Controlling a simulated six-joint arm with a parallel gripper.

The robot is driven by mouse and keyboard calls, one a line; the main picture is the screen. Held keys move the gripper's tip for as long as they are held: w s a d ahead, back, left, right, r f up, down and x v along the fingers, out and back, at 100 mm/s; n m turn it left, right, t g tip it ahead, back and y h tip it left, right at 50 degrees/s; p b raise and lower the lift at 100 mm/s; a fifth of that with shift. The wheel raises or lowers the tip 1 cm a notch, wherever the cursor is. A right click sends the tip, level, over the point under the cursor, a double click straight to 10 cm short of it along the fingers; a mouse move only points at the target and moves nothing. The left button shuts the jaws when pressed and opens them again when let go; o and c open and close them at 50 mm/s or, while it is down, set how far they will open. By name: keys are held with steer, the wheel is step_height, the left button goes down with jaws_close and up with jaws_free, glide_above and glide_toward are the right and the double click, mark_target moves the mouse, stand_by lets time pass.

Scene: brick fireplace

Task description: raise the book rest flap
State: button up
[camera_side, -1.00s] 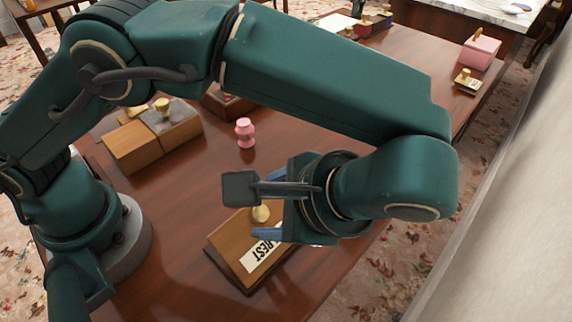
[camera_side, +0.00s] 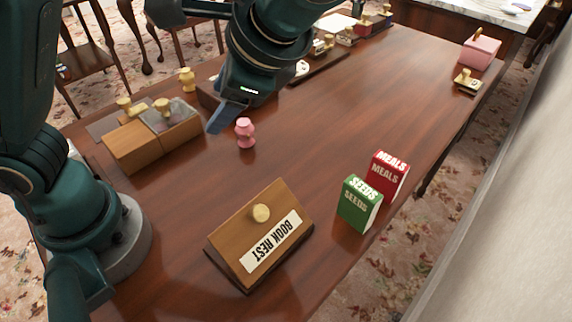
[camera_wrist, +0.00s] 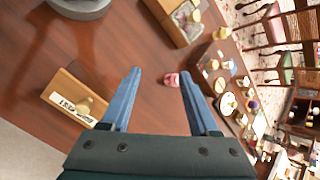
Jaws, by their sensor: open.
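The book rest (camera_side: 232,232) is a wooden block with a brass knob (camera_side: 261,213) and a white label reading "BOOK REST" (camera_side: 271,245). Its labelled flap looks slanted; I cannot tell how far it is raised. It stands near the front of the table in the side view, and at the left in the wrist view (camera_wrist: 68,92). My gripper (camera_wrist: 160,80) is open and empty, its two blue fingers apart. In the side view my gripper (camera_side: 218,118) is at the back, well away from the book rest and near a pink knobbed object.
A pink figure-like piece (camera_side: 245,133) stands mid-table. A wooden box (camera_side: 135,147) with a knobbed lid is at left. A pink box (camera_side: 479,51) is far right. The table's right middle is clear.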

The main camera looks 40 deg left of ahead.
steer(key=shift+w+a+r, duration=0.1)
steer(key=shift+a+r, duration=0.15)
steer(key=shift+a, duration=0.15)
steer(key=shift+c, duration=0.3)
